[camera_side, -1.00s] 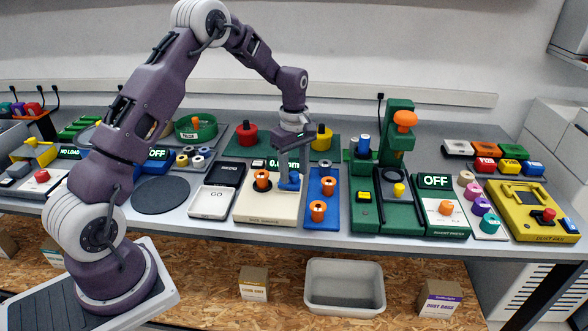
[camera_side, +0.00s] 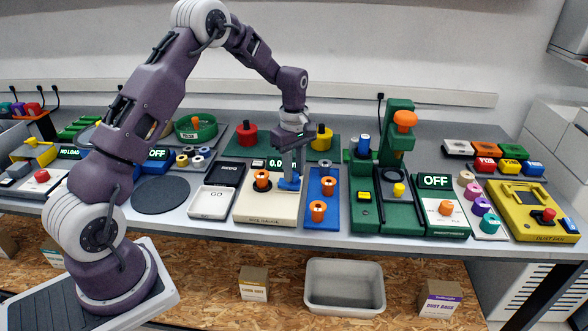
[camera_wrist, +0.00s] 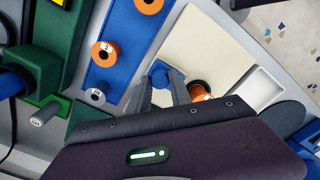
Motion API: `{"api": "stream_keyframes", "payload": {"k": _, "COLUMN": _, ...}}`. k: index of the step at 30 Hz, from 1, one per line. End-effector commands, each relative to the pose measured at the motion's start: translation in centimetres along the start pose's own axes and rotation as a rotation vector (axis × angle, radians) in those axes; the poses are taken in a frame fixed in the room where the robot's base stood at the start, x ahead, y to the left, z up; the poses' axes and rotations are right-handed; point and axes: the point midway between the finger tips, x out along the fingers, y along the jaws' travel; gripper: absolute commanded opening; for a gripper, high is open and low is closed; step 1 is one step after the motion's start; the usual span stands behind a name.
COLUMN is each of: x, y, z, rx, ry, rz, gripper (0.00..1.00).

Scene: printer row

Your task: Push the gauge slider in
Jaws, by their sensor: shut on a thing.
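The gauge (camera_side: 262,213) is a cream box with a lit green display (camera_side: 278,163) behind it, partly hidden by my gripper. Its blue slider (camera_side: 289,184) stands on the right part of the box top. An orange spool-like part (camera_side: 262,180) sits on the gauge left of the slider. My gripper (camera_side: 288,172) points down, shut on the blue slider. In the wrist view the blue slider (camera_wrist: 160,72) shows between the two fingers (camera_wrist: 161,88), with the orange part (camera_wrist: 199,91) just beside the right finger.
A blue tray (camera_side: 313,190) with orange spools stands close right of the gauge. A white GO bin (camera_side: 209,203) stands to its left. A green press (camera_side: 396,160) rises farther right. A dark round mat (camera_side: 160,194) lies clear at left.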

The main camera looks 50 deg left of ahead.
Motion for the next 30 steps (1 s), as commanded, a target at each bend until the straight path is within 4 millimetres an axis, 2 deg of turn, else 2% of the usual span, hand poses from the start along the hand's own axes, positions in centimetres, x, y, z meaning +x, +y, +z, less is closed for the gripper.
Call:
{"api": "stream_keyframes", "payload": {"k": 20, "x": -0.1, "y": 0.0, "z": 0.0, "rx": 0.000, "ry": 0.000, "rz": 0.002, "gripper": 0.00}}
{"api": "stream_keyframes", "payload": {"k": 30, "x": -0.1, "y": -2.3, "z": -2.3, "rx": -0.001, "ry": 0.000, "rz": 0.001, "gripper": 0.00}}
